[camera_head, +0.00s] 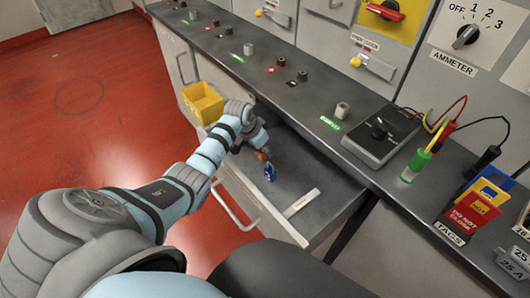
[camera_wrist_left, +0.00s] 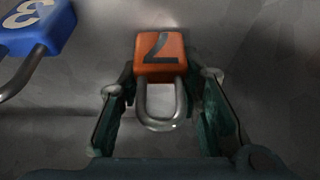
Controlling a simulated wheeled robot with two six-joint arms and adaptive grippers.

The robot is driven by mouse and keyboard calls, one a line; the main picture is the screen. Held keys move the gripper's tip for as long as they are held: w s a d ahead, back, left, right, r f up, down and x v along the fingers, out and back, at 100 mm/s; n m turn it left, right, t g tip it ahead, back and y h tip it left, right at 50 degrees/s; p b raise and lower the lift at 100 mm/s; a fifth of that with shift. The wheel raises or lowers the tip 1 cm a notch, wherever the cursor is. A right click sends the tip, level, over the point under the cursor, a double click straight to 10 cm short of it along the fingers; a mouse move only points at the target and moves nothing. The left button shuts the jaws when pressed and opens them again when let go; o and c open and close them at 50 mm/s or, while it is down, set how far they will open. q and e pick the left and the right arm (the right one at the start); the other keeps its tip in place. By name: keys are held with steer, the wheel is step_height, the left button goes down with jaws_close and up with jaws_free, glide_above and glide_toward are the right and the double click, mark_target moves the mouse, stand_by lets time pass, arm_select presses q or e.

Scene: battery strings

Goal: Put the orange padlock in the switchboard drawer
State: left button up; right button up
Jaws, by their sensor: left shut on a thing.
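The orange padlock (camera_wrist_left: 160,52), marked 7, is between the fingers of my left gripper (camera_wrist_left: 162,88) in the left wrist view. My left gripper is shut on it, and its metal shackle points back toward the palm. In the head view the orange padlock (camera_head: 261,155) shows small below the left gripper (camera_head: 259,148). Both are over the open switchboard drawer (camera_head: 325,208). I cannot tell whether the padlock touches the drawer floor. My right gripper is not in view.
A blue padlock (camera_head: 270,173) is in the drawer close by; it also shows in the left wrist view (camera_wrist_left: 38,28), marked 3. A pale strip (camera_head: 301,203) lies in the drawer. A yellow bin (camera_head: 203,103) is left of it. A meter box (camera_head: 382,134) and tags (camera_head: 470,212) sit on the ledge.

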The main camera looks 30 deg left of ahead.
arm_select(q)
steer(key=o, duration=1.2)
steer(key=shift+c, duration=0.2)
steer(key=shift+s+r+p, duration=0.1)
steer(key=shift+r+p, duration=0.25)
steer(key=shift+r, duration=0.05)
steer(key=d+p+v, duration=0.1)
steer(key=p+v, duration=0.3)
steer(key=v, duration=0.7)
steer(key=shift+a+r, duration=0.15)
steer(key=shift+a, duration=0.35)
